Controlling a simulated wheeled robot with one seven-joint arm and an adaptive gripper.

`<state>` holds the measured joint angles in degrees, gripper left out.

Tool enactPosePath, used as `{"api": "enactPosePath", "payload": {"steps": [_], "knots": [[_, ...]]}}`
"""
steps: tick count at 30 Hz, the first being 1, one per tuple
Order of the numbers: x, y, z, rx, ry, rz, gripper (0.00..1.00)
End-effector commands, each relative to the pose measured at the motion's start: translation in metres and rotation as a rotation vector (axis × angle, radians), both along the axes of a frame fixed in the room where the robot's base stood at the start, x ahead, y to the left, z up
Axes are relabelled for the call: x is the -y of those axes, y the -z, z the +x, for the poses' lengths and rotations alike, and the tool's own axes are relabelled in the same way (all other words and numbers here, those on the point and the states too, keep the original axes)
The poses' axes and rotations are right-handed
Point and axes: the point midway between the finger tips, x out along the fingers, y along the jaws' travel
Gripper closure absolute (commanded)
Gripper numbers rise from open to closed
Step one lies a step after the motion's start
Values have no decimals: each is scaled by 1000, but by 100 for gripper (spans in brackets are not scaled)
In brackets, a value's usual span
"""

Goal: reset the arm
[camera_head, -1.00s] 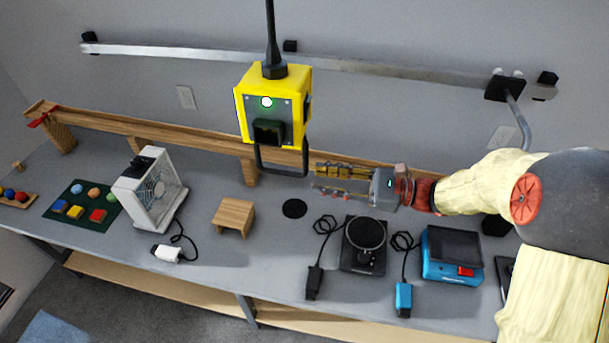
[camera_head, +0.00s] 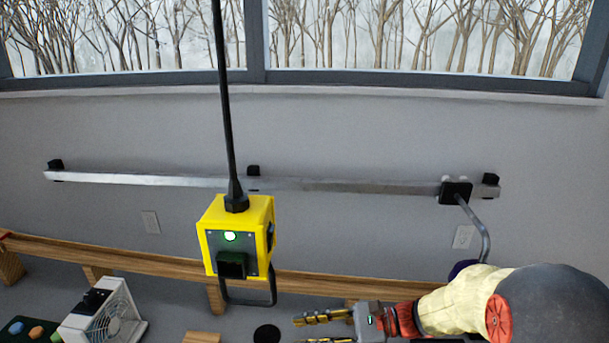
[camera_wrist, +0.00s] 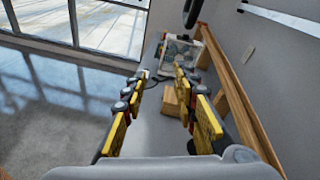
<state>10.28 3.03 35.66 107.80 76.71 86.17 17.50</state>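My gripper (camera_head: 303,329) is at the bottom of the head view, right of the hanging yellow box and in front of the wooden rail. Its yellow-padded fingers point left, and the lower one is cut by the picture edge. In the wrist view my gripper (camera_wrist: 160,80) has its two fingers clearly apart, with nothing between the pads. It is open and empty above the grey bench. My arm reaches in from the lower right of the head view.
A yellow box (camera_head: 237,240) with a green light hangs from a black cord, left of my gripper. The wooden rail (camera_head: 150,262) runs along the wall. A white fan (camera_head: 105,312), a small wooden stand (camera_head: 202,338) and a black disc (camera_head: 267,334) are on the bench.

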Motion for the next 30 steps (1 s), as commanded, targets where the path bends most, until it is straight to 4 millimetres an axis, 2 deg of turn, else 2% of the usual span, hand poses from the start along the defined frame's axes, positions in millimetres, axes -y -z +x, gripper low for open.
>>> {"api": "enactPosePath", "payload": {"steps": [1, 4, 9, 11, 15, 21, 25, 30], "knots": [[4, 20, -20, 21, -52, -87, 71], [21, 45, -62, 127, -187, -289, 71], [70, 64, -118, 387, -439, -634, 71], [92, 64, -131, 493, -527, -754, 71], [138, 53, -149, 723, -696, -1002, 71], [183, 15, -161, 1004, -843, -1299, 71], [193, -10, -172, 1124, -862, -1421, 71], [188, -37, -178, 1225, -816, -1479, 71]]}}
